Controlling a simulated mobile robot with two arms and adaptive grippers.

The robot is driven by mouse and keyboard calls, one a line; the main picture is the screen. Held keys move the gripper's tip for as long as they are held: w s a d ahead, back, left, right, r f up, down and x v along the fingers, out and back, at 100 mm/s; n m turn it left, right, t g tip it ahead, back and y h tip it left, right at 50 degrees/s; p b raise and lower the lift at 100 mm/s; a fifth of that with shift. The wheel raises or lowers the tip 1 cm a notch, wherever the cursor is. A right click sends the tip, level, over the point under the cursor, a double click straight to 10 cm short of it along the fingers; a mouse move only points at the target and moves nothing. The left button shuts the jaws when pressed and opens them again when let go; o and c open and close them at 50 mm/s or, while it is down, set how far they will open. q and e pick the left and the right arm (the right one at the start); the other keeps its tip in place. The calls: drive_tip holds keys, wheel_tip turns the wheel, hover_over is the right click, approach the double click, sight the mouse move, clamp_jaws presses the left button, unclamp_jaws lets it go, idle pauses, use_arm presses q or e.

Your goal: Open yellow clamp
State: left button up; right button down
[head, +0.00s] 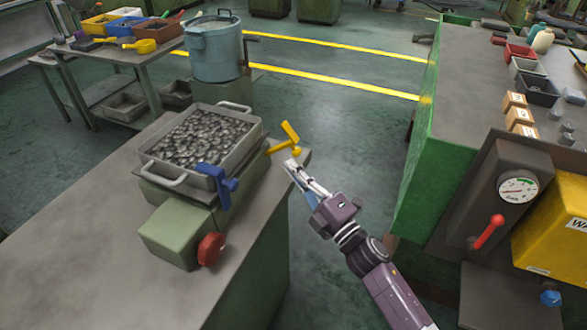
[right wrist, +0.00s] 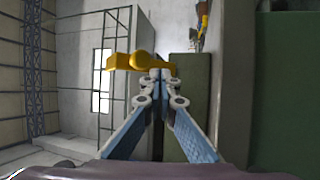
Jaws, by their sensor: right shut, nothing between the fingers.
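The yellow clamp (head: 289,137) is mounted at the right side of the metal tray, near the bench corner. Its handle tilts upward in the head view. In the right wrist view the yellow clamp (right wrist: 140,62) shows just beyond the fingertips. I cannot tell whether the fingertips touch the clamp. My left gripper is not in view.
The tray (head: 256,135) of metal parts sits on a green fixture with a blue clamp (head: 219,183) and a red knob (head: 211,249). A green cabinet (head: 425,130) and a gauge panel (head: 518,190) stand to the right. Open floor lies between bench and cabinet.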

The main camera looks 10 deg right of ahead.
idle(0.8)
drive_tip(key=v, duration=1.2)
drive_tip(key=shift+a, duration=0.1)
